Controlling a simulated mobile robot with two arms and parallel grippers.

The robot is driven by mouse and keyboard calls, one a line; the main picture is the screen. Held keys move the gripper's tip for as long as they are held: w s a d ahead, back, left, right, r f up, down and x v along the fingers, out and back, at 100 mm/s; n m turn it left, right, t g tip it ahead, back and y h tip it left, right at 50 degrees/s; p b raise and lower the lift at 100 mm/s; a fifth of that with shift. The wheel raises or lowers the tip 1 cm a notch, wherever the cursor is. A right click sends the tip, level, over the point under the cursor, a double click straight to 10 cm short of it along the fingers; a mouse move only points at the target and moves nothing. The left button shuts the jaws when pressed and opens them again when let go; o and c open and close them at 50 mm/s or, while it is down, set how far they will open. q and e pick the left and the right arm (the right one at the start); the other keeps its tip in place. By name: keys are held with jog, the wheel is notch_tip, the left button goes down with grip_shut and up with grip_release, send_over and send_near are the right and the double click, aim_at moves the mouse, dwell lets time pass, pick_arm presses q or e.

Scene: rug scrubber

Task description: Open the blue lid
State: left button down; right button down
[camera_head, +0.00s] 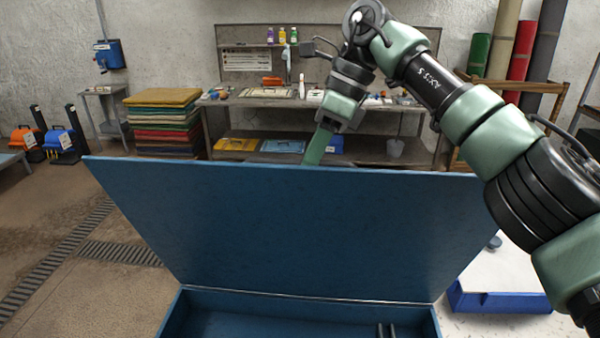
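The blue lid (290,230) stands raised at the far side of a blue box (172,312). Its broad flat face is toward me, and the box below it shows open. My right arm comes in from the right and arches over the lid's top edge. The visible end of my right gripper (318,148) points down behind that edge. Its tips are hidden by the lid, so I cannot tell its opening or whether it touches. My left gripper is not in view.
A low blue-sided platform with a white top (505,285) is right of the box. Behind are a workbench (350,102), a stack of folded rugs (163,120) and rolled rugs (522,50). Open floor with drain grates (120,252) lies left.

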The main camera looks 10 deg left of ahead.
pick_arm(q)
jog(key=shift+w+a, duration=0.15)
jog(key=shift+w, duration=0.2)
pick_arm(e)
jog(key=shift+w+a+f, duration=0.1)
jog(key=shift+w+f, duration=0.15)
jog(key=shift+w, duration=0.15)
jog(key=c, duration=1.5)
grip_release()
jog(key=shift+o, duration=0.5)
jog(key=shift+w+a, duration=0.4)
jog(key=shift+w, duration=0.1)
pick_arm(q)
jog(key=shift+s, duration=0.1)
pick_arm(e)
jog(key=shift+s+d+r, duration=0.15)
jog(key=shift+s+d, duration=0.1)
jog(key=shift+s, duration=0.05)
jog(key=shift+a, duration=0.1)
